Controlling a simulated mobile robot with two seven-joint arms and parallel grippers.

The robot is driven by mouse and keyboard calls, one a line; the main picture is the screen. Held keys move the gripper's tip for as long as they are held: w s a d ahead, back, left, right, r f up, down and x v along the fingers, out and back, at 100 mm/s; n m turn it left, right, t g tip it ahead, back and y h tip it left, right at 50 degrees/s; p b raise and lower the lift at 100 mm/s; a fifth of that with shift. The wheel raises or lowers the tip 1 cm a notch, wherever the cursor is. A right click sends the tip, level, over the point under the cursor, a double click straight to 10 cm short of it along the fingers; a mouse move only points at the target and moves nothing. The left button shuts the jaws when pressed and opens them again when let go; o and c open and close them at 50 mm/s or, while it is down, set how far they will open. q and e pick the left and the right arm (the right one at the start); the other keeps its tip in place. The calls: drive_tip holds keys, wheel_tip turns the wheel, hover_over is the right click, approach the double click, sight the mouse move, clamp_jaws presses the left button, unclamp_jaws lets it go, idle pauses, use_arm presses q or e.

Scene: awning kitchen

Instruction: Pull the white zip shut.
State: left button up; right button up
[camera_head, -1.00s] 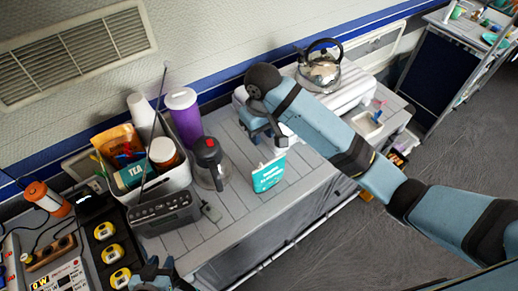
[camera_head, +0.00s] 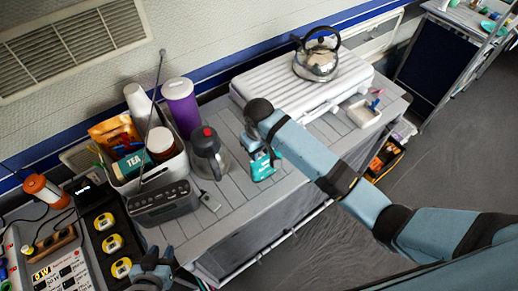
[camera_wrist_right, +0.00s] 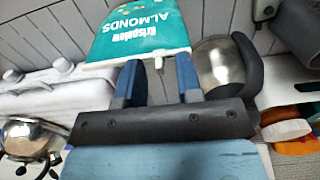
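A teal almonds bag (camera_head: 264,168) stands on the slatted counter (camera_head: 232,222). In the right wrist view the bag (camera_wrist_right: 140,28) fills the top, with a small white zip pull (camera_wrist_right: 158,63) at its near edge.
A glass coffee pot (camera_head: 208,158) is just left of the bag. A white case (camera_head: 275,85) with a kettle (camera_head: 317,62) is behind the right arm. A radio (camera_head: 162,203) and caddy stand left. The front counter is clear.

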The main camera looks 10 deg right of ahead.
drive_tip(key=shift+f, duration=0.15)
clamp_jaws()
drive_tip(key=shift+s+a, duration=0.3)
drive_tip(key=shift+a, duration=0.45)
unclamp_jaws()
